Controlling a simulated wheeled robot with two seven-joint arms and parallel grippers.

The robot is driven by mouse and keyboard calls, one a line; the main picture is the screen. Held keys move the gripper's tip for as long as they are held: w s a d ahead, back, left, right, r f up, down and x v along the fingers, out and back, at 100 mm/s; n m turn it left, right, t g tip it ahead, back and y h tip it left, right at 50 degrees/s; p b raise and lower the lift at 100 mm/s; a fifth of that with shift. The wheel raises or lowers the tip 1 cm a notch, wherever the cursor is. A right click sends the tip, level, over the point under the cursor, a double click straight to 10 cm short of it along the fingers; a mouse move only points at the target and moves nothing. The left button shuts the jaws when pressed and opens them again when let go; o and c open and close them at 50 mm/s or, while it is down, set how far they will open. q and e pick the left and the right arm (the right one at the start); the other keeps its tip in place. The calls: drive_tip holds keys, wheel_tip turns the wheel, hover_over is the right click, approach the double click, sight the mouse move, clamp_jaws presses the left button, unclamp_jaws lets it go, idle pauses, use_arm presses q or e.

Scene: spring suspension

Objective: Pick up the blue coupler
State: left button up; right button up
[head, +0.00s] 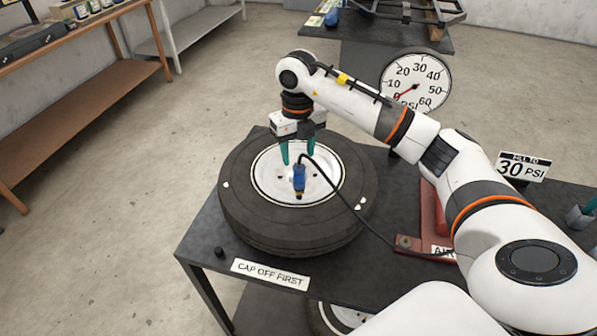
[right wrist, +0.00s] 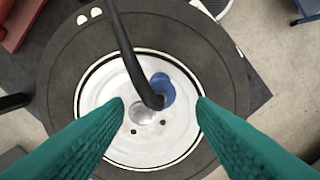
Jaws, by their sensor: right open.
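The blue coupler (head: 299,178) stands roughly upright over the white rim of the tire (head: 245,205), its brass-coloured end down. A black hose (head: 352,212) leaves its top. In the right wrist view the coupler (right wrist: 162,91) lies between the fingertips, partly covered by the hose end (right wrist: 140,70). My right gripper (head: 298,154) is open, its teal fingers pointing down just above and behind the coupler in the head view. I cannot tell whether the fingers touch it. In the right wrist view the open right gripper (right wrist: 161,100) shows a clear gap. My left gripper is not in view.
The tire lies flat on a dark table (head: 205,240). A small black cap (head: 219,252) and a "CAP OFF FIRST" label (head: 270,274) are at its front. A red air unit (head: 431,222), a round gauge (head: 416,82) and a "30 PSI" sign (head: 522,166) stand to the right.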

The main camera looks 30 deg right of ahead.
sight(299, 164)
drive_tip(key=shift+f, duration=0.95)
drive_tip(key=f+p, duration=0.2)
drive_tip(key=f, duration=0.1)
drive_tip(key=f+p, duration=0.1)
drive_tip(key=shift+s+f, duration=0.25)
drive_tip(key=shift+f, duration=0.5)
drive_tip(key=shift+w, duration=0.1)
drive_tip(key=shift+c, duration=0.5)
